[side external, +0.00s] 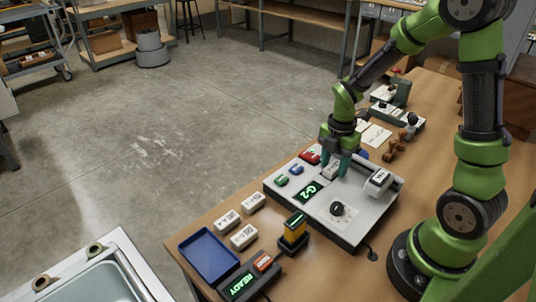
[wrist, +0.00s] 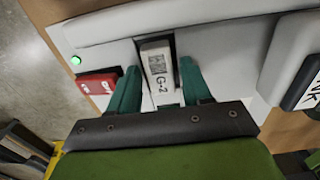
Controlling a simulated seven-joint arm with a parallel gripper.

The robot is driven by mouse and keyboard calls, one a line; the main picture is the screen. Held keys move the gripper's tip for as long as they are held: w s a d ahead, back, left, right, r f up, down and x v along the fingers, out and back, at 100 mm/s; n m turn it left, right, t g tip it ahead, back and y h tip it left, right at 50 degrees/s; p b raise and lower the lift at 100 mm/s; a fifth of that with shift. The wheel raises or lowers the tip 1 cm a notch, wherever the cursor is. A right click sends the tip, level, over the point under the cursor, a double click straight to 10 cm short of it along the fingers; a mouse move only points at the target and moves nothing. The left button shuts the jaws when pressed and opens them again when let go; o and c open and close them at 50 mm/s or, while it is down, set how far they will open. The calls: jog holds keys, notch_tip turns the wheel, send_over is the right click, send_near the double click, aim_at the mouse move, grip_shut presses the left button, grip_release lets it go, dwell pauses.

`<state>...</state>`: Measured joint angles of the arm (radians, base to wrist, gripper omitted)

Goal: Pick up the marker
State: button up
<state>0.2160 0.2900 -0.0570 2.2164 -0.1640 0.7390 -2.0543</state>
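No pen-shaped marker shows; the likeliest one is a white block marked G-2 with a square code (wrist: 158,70). It sits in a dark slot of the grey panel (wrist: 222,52), and it also shows in the side external view (side external: 331,171). My gripper (wrist: 160,66) is open, its two green fingers on either side of the block with some gap. In the side external view my gripper (side external: 336,160) is low over the panel's far part. The block's lower end is partly hidden by my gripper.
The panel (side external: 355,222) bears a lit G-2 display (side external: 308,192), a black knob (side external: 337,208), coloured buttons and a raised white-labelled unit (side external: 378,181). Loose white blocks (side external: 228,221), a blue tray (side external: 209,255), a yellow-black holder (side external: 293,232) and a READY device (side external: 246,282) stand nearer.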

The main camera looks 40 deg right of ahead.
grip_shut()
